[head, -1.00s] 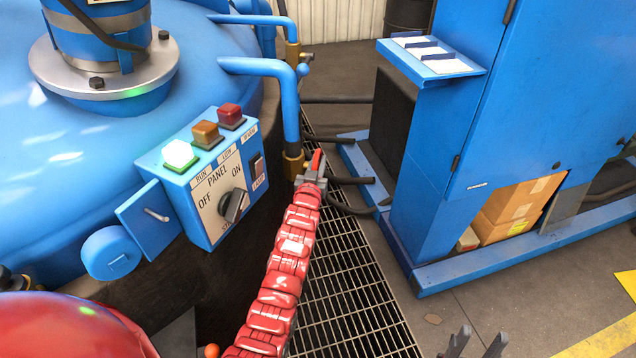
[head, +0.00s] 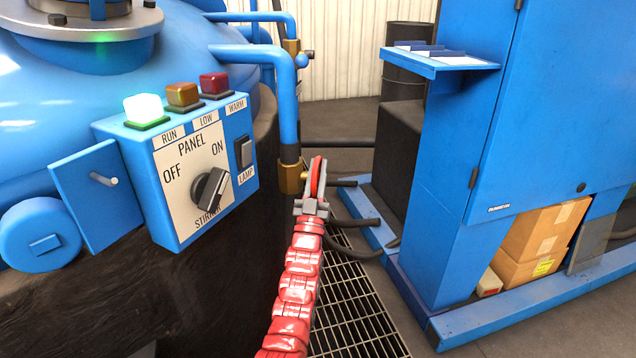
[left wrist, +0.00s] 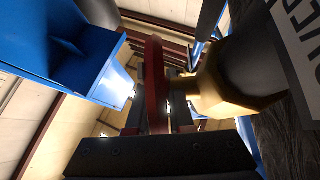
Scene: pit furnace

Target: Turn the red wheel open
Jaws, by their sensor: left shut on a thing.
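The red wheel (head: 317,177) shows nearly edge-on in the head view, beside the brass valve fitting (head: 291,178) at the foot of the blue pipe. My left gripper (head: 312,200) reaches it from below and is shut on its rim. In the left wrist view the wheel (left wrist: 155,80) is a dark red upright band between the gripper's dark fingers (left wrist: 160,125), with the brass fitting (left wrist: 226,78) close on its right. Much of the wheel is hidden by its edge-on angle and the gripper. My right gripper is out of view.
A blue control panel (head: 182,222) with lit RUN lamp and a knob stands left of the wheel. A blue cabinet (head: 470,150) stands to the right, with cardboard boxes (head: 540,235) low inside. Dark hoses (head: 350,222) run close to the gripper, above floor grating (head: 355,300).

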